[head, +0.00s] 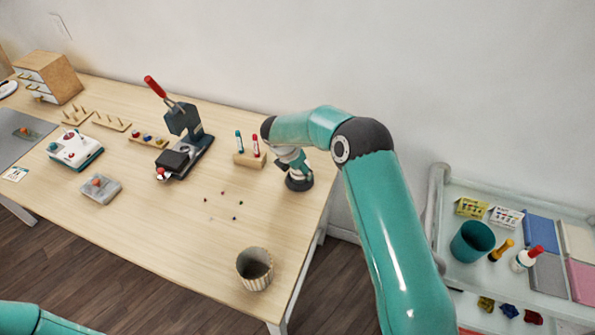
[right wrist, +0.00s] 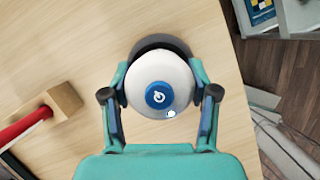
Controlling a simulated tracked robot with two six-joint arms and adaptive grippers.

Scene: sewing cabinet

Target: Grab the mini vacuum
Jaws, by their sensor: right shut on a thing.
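The mini vacuum (right wrist: 160,64) has a white round top with a blue power button, and a dark base rim shows behind it. In the head view the mini vacuum (head: 299,183) is at the right end of the wooden table, its upper part hidden by my right gripper (head: 292,163). In the right wrist view my right gripper (right wrist: 158,84) has its two fingers against opposite sides of the white body, shut on it. I cannot tell if the base touches the table. My left gripper is not in view; only part of my left arm shows at the lower left.
A wooden holder with two markers (head: 249,157) stands just left of the vacuum. Small crumbs (head: 223,194) lie on the table (head: 190,230) in front of it. A ribbed bin (head: 254,269) stands near the front edge. A press (head: 184,140) is further left. A cart (head: 455,187) stands at right.

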